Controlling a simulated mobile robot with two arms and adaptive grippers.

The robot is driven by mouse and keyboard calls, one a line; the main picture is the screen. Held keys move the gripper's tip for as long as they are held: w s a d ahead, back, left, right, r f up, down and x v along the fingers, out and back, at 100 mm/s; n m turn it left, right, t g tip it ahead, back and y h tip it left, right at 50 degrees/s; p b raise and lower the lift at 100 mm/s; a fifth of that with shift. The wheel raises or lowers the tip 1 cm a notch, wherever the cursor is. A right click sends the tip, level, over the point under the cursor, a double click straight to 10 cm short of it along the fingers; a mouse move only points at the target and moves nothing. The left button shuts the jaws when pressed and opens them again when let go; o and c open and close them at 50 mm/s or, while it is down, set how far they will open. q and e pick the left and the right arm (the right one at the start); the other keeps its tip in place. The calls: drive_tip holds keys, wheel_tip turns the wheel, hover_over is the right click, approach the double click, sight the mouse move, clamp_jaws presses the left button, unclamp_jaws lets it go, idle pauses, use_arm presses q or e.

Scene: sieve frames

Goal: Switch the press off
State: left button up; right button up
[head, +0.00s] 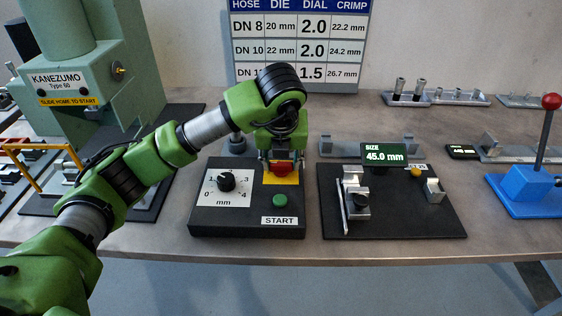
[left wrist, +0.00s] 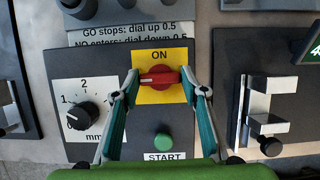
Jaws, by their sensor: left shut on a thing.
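The black control box (head: 215,220) stands on the table in the middle of the head view. Its red rotary switch (head: 283,169) sits on a yellow plate (left wrist: 158,57) marked ON. In the left wrist view the red switch (left wrist: 160,77) has its bar lying crosswise. My left gripper (left wrist: 160,82) points down at it, with one finger at each end of the bar, shut on it. The box also bears a black dial (head: 226,181) with a mm scale and a green START button (head: 280,200). The green press (head: 70,85) stands at the left. My right gripper is not in view.
A black fixture board (head: 400,222) with a 45.0 mm display (head: 385,155) lies right of the box. A blue lever tool (head: 525,190) with a red knob stands farther right. A chart (head: 300,45) stands behind. The table's front edge is clear.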

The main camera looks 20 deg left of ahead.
use_arm(q)
drive_tip(key=shift+r, duration=0.1)
drive_tip(key=o, duration=1.1)
drive_tip(key=v, duration=1.2)
